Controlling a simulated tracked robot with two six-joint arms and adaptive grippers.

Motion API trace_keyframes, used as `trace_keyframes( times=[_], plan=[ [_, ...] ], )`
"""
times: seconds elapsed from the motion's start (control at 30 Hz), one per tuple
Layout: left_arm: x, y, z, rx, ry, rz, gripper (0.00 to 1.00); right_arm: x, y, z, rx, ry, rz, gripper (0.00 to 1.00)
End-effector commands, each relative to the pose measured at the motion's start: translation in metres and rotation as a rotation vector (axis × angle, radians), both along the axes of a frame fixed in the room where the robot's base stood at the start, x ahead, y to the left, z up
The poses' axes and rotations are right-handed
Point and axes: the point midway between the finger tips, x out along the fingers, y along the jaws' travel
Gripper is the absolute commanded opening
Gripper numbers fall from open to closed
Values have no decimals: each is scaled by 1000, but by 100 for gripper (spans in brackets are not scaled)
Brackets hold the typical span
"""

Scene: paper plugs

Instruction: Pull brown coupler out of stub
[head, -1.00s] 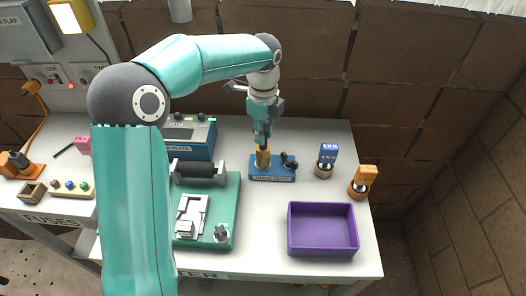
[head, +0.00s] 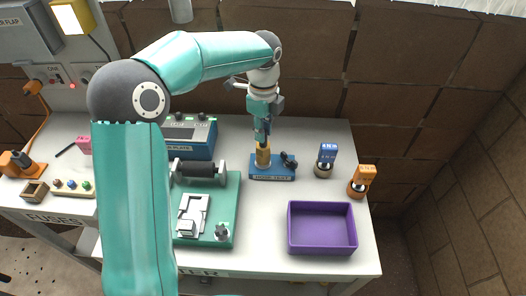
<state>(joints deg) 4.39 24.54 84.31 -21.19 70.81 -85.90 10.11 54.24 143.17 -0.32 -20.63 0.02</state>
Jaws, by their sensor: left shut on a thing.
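The brown coupler (head: 263,155) stands upright on the blue stub base (head: 272,174), near the back middle of the white table. My left gripper (head: 262,140) comes down from above and is shut on the top of the coupler. The coupler's lower end meets the base, and I cannot tell how deep it sits. A small dark fitting (head: 288,160) is on the right part of the same base. My right gripper is not in view.
A purple tray (head: 322,250) stands front right. A blue-topped plug (head: 326,160) and an orange plug (head: 361,182) stand to the right of the base. A green device (head: 232,215) and a blue box (head: 190,151) lie left. The table between base and tray is clear.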

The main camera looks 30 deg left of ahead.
Motion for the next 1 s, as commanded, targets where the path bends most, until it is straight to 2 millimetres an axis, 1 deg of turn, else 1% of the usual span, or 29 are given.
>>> trace_keyframes(
  times=[1.0],
  plan=[
    [0, 0, 29, 0, 0, 0, 0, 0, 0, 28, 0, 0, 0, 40]
  ],
)
